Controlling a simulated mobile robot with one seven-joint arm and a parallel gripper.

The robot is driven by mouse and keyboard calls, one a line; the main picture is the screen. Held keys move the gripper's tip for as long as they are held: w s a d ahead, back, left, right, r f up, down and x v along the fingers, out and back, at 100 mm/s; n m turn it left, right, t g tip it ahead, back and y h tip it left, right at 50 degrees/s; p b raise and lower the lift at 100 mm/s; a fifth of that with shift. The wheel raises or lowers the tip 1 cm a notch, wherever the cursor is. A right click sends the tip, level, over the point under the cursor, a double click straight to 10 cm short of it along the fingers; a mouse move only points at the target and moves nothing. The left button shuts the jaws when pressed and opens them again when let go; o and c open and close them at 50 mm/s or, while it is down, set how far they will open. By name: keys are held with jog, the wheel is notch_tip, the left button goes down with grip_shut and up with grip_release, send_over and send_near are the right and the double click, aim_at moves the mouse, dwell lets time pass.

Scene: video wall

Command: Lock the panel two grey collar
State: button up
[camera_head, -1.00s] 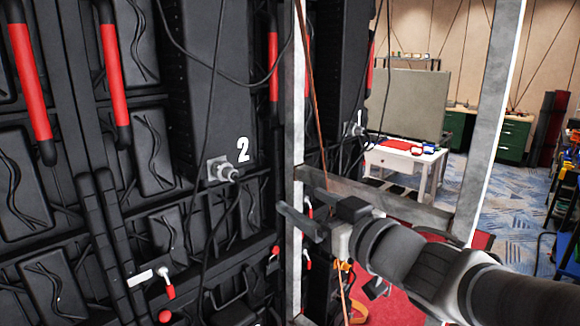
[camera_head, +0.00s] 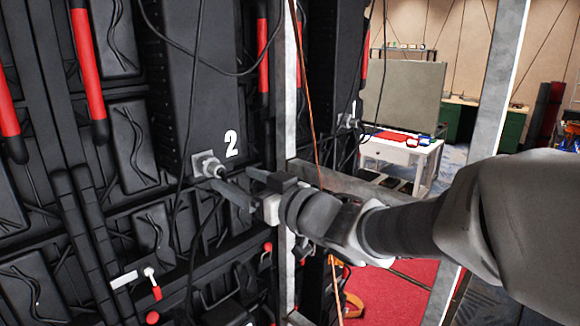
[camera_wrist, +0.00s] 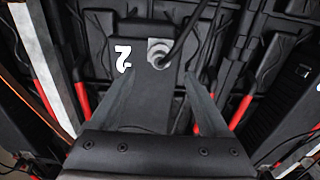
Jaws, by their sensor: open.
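The grey collar (camera_head: 210,167) of panel two sits on a square grey plate on the black panel, just left of the white number 2 (camera_head: 231,143). It also shows in the wrist view, where the collar (camera_wrist: 158,50) is near the top centre with a dark cable running from it to the upper right. My gripper (camera_head: 232,178) is open and empty, just right of the collar and close to it. In the wrist view, my gripper's fingers (camera_wrist: 158,76) spread either side of the line to the collar, which is beyond the tips. I see no contact.
A grey metal frame post (camera_head: 284,90) stands right of panel two, with a crossbar (camera_head: 340,182) behind my arm. Black cables (camera_head: 181,210) hang near the collar. A similar grey connector (camera_head: 347,121) is on panel 1. A white table (camera_head: 400,150) stands in the room behind.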

aim_at(223, 171)
jog(key=x, duration=0.7)
jog(key=shift+w, duration=0.1)
grip_shut()
jog(key=shift+m+p, duration=0.4)
jog(key=shift+p, duration=0.15)
jog(key=m+p, duration=0.3)
jog(key=m, duration=0.1)
jog(key=shift+r, duration=0.15)
jog(key=shift+m+p, duration=1.1)
jog(key=shift+m, duration=1)
